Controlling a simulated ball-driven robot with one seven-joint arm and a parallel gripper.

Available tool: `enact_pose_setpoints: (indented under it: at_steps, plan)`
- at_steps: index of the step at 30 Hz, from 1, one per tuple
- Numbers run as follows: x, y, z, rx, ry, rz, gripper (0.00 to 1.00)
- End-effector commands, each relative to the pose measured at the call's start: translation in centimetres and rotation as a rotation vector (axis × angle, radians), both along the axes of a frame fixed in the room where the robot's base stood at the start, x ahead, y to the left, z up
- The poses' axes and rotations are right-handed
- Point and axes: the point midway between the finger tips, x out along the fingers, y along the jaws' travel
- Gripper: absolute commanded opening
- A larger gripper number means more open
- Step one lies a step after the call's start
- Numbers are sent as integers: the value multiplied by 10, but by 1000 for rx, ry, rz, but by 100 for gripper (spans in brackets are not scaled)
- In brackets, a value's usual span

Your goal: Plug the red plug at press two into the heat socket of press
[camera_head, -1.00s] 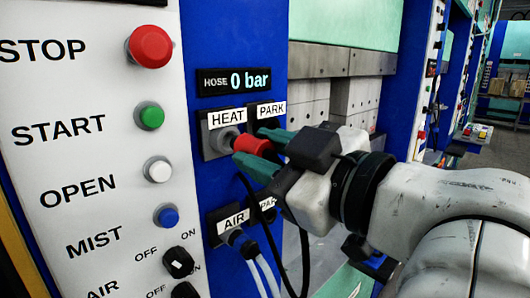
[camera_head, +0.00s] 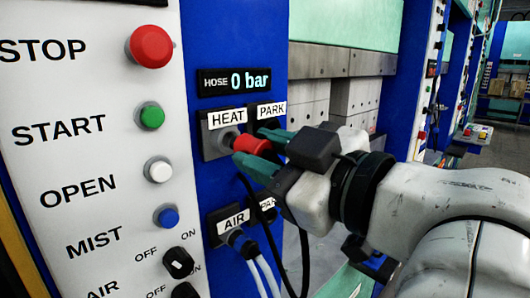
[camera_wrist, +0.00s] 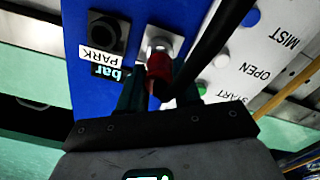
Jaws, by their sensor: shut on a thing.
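The red plug (camera_head: 252,145) is between the teal fingers of my gripper (camera_head: 268,149), which is shut on it. The plug's front end is at the heat socket (camera_head: 216,141), a grey plate under the HEAT label, and points into it. Whether it is fully seated I cannot tell. In the wrist view the red plug (camera_wrist: 158,70) lines up with the pale metal face of the heat socket (camera_wrist: 164,42), between the fingertips of my gripper (camera_wrist: 160,92). A black cable hangs from the plug and crosses the wrist view.
The PARK socket (camera_wrist: 106,33) is empty beside the heat socket. Below are the AIR socket (camera_head: 230,222) with pale hoses and a second park socket. The white button panel (camera_head: 90,130) stands at left. The hose display (camera_head: 234,81) reads 0 bar.

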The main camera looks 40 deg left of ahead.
Motion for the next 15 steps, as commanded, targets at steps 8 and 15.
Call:
enact_pose_setpoints:
  at_steps: [8,15]
  plan:
    - [0,6,0,0,0,1,1]
    - [1,11,0,1,0,0,1]
